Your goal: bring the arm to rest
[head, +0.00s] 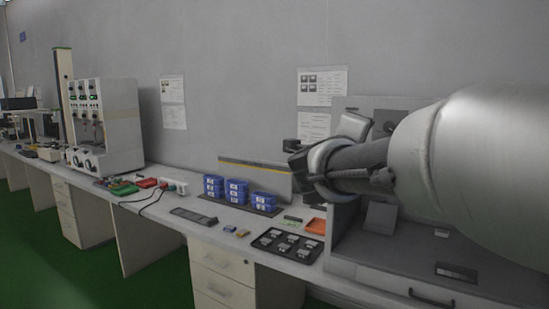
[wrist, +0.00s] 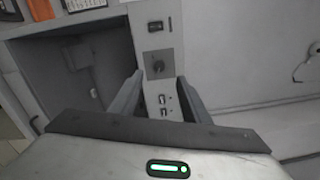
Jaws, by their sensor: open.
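My gripper shows in the wrist view (wrist: 160,92), with its two dark fingers apart and nothing between them. Beyond the fingers is the control panel (wrist: 158,60) of a grey test machine, with a round knob, a slot and small switches. In the head view, my arm reaches in from the right, in front of the grey machine (head: 365,262). The arm hides part of that machine, and the fingertips cannot be made out clearly there.
A long workbench (head: 215,235) runs along the wall. It carries blue bins (head: 237,191), a black tray of small parts (head: 286,246), an orange tray (head: 316,226) and a white instrument rack (head: 108,125) at left. Green floor (head: 160,275) is open in front.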

